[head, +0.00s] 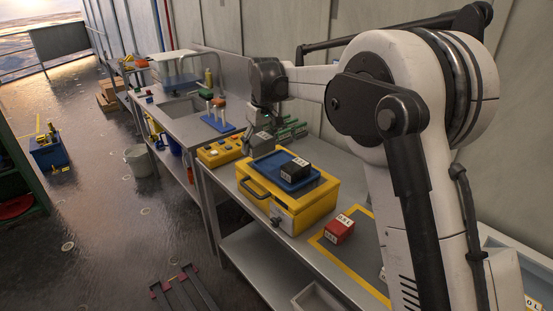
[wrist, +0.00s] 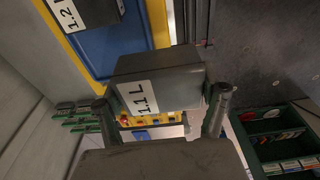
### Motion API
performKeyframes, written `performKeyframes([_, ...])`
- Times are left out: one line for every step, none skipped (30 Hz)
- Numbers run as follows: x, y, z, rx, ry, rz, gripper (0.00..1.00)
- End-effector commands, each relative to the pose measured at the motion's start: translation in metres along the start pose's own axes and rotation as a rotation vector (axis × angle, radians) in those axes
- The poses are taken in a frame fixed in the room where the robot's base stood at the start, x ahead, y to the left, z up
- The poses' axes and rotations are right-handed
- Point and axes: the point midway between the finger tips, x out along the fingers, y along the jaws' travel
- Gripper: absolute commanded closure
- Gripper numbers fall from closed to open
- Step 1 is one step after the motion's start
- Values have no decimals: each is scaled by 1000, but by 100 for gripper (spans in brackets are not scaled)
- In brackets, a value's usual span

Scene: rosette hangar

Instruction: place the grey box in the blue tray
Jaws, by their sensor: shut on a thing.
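My gripper (head: 264,128) is shut on a grey box (wrist: 160,88) with a white label reading "1.1 L". The box (head: 256,144) is held in the air just behind and left of the blue tray in the head view. The blue tray (head: 261,163) lies on top of a yellow case. A dark box (head: 295,170) sits in the tray. In the wrist view the tray (wrist: 113,62) is at upper left with the dark box (wrist: 95,10), labelled "1.2", and the held box partly overlaps the tray's edge in the picture.
The yellow case (head: 300,209) has a front handle and stands on the grey bench. A red box (head: 340,229) sits on the bench at the right. A yellow button panel (head: 220,152) and green rack (head: 292,130) stand close to my gripper. A wall runs behind the bench.

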Motion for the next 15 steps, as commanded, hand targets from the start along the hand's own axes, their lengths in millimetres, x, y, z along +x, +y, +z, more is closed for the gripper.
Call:
performKeyframes([6, 11, -2, 2, 0, 0, 57])
performKeyframes([10, 18, -2, 2, 0, 0, 57])
performKeyframes([15, 25, -3, 3, 0, 0, 57])
performKeyframes([18, 31, -4, 3, 0, 0, 57])
performKeyframes([22, 36, -5, 2, 0, 0, 57])
performKeyframes([27, 44, -6, 2, 0, 0, 57])
performKeyframes([31, 50, -6, 2, 0, 0, 57])
performKeyframes([34, 56, -7, 2, 0, 0, 57])
performKeyframes([39, 62, -8, 2, 0, 0, 57])
performKeyframes([42, 67, -9, 2, 0, 0, 57])
performKeyframes([45, 71, -9, 1, 0, 0, 57])
performKeyframes([48, 76, -10, 1, 0, 0, 57])
performKeyframes([50, 80, -10, 1, 0, 0, 57])
performKeyframes([52, 82, -10, 1, 0, 0, 57])
performKeyframes([54, 85, -11, 0, 0, 0, 57])
